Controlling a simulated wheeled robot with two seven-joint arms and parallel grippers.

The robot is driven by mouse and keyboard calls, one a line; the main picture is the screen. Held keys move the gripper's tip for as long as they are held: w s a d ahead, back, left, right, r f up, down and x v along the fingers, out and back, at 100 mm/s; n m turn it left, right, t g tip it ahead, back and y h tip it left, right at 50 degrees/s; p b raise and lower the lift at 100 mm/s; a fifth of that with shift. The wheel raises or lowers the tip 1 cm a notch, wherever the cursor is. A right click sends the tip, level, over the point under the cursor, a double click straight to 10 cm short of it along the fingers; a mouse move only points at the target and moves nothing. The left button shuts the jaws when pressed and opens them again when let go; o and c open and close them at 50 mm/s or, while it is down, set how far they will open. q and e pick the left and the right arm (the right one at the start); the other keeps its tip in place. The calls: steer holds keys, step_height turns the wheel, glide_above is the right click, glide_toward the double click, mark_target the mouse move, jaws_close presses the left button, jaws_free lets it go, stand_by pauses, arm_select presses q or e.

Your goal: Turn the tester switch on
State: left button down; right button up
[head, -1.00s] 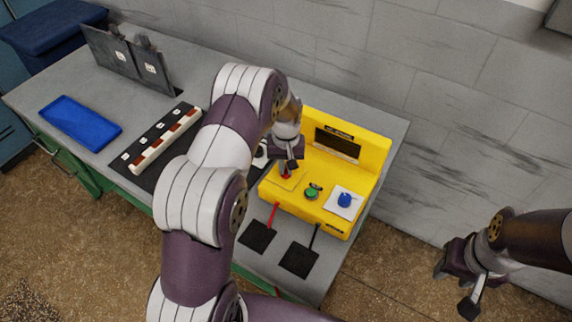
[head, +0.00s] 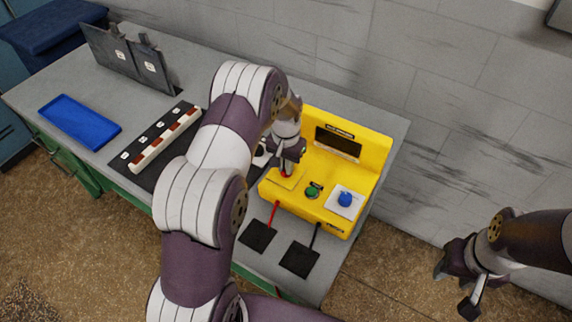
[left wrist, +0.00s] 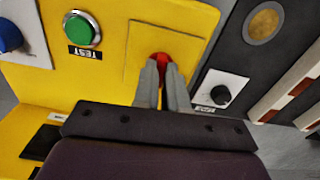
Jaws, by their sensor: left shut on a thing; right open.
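The yellow tester (head: 340,165) stands on the grey bench near its right end. It has a dark display, a green TEST button (head: 312,191), a blue knob (head: 345,199) on a white plate, and a red switch (head: 285,174) at its left. In the left wrist view the red switch (left wrist: 160,60) sits on a yellow plate, partly hidden between my fingers. My left gripper (left wrist: 163,72) is shut on the red switch; it also shows in the head view (head: 288,168). My right gripper (head: 455,288) is open and empty, off the bench at the right.
Red and black leads run from the tester to two black pads (head: 299,259) at the front edge. A black panel with a white strip (head: 165,142), a blue tray (head: 80,122) and dark upright plates (head: 128,60) stand left. A black knob (left wrist: 220,95) is beside the tester.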

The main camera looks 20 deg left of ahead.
arm_select(q)
steer(key=m, duration=0.6)
steer(key=shift+m, duration=0.3)
stand_by(0.5)
steer(key=c, duration=1.2)
jaws_free()
steer(key=shift+c, duration=0.2)
steer(key=shift+o, duration=0.3)
steer(key=shift+w, duration=0.15)
step_height(320, 180, up, 13)
steer(key=shift+f, duration=0.2)
